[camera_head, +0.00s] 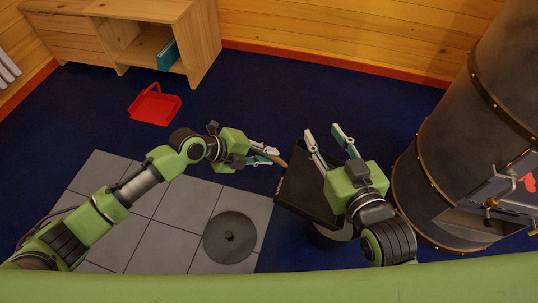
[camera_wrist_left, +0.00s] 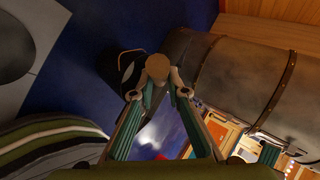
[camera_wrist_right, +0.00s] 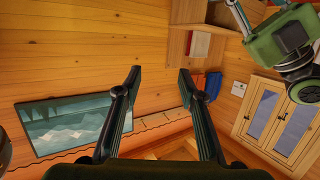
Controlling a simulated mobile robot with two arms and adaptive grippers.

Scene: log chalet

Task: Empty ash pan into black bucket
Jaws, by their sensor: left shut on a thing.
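My left gripper (camera_head: 274,156) is shut on the wooden handle (camera_head: 283,162) of the ash pan. The handle's round end (camera_wrist_left: 157,67) shows between the fingertips in the left wrist view. The dark ash pan (camera_head: 300,188) extends right of the gripper in the head view and looks tilted; I cannot make out ash in it. The black bucket (camera_head: 331,239) is below the pan and mostly hidden by it and my right arm. My right gripper (camera_head: 328,133) is open and empty beside the pan's far right side; its fingers (camera_wrist_right: 160,82) have nothing between them.
A round dark lid (camera_head: 230,237) lies on grey floor tiles (camera_head: 150,240). A metal stove (camera_head: 450,150) stands close on the right, its lower front open. A red dustpan-like tray (camera_head: 155,108) lies on the blue floor near a wooden cabinet (camera_head: 205,45).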

